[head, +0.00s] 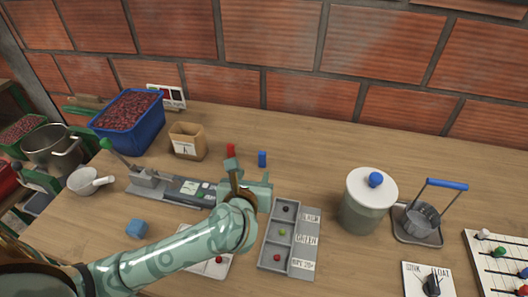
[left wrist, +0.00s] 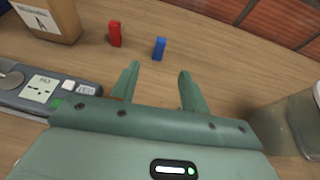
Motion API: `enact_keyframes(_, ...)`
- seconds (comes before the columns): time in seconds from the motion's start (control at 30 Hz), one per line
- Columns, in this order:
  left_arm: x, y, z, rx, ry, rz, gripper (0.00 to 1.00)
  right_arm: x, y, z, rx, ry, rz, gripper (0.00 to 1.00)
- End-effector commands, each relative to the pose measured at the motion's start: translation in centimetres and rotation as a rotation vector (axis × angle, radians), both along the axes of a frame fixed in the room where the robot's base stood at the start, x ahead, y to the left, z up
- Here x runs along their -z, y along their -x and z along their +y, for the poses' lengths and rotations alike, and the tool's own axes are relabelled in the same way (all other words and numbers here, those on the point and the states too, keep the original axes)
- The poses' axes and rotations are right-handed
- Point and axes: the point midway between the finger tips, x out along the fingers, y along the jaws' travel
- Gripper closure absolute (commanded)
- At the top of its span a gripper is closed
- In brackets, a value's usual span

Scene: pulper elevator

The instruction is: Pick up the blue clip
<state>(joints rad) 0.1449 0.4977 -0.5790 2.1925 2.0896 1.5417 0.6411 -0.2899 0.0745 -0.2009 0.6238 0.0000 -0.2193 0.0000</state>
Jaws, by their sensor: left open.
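The blue clip (head: 262,159) stands upright on the wooden table near the middle, to the right of a red clip (head: 230,151). In the left wrist view the blue clip (left wrist: 159,48) is ahead of my left gripper, beyond the fingertips and between their lines. My left gripper (head: 246,172) is open and empty, close on the near side of the clips. Its two green fingers (left wrist: 158,70) show apart in the left wrist view. My right gripper is in neither view.
A paper bag (head: 187,142) and a grey device (head: 175,188) are left of the clips. A compartment tray (head: 268,246) lies in front. A lidded jar (head: 366,203) stands to the right. The table behind the clips is clear up to the brick wall.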

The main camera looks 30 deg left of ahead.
Motion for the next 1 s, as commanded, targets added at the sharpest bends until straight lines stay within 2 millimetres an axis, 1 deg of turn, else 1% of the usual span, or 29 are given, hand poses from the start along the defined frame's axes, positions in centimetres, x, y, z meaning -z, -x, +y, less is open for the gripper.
enact_keyframes(0.03,0.8,-1.1,0.5,-0.003,-0.004,0.0,0.55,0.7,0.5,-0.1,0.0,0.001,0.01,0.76)
enact_keyframes(0.1,1.6,-2.7,1.0,-0.003,-0.004,0.0,0.55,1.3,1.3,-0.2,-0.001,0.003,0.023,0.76)
enact_keyframes(0.2,2.6,-4.9,1.8,-0.003,-0.004,0.001,0.55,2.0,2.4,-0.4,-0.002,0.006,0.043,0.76)
enact_keyframes(0.3,3.3,-6.7,2.4,-0.002,-0.003,0.002,0.55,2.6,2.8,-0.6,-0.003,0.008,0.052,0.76)
enact_keyframes(0.4,3.7,-7.8,2.7,-0.001,-0.002,0.002,0.55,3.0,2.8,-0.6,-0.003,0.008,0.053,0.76)
enact_keyframes(0.57,4.0,-8.9,3.1,-0.001,-0.002,-0.001,0.55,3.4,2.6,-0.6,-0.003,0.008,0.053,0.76)
enact_keyframes(0.7,4.8,-11.1,3.8,-0.002,-0.003,0.001,0.55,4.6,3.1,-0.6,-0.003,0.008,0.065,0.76)
enact_keyframes(0.8,5.3,-12.3,4.2,-0.001,-0.003,0.003,0.55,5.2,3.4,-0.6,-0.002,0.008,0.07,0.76)
enact_keyframes(0.9,5.5,-13.0,4.4,0.0,-0.002,0.002,0.55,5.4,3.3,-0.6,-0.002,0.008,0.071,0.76)
enact_keyframes(1.0,5.3,-13.1,4.4,0.0,0.0,0.001,0.55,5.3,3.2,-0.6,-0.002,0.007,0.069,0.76)
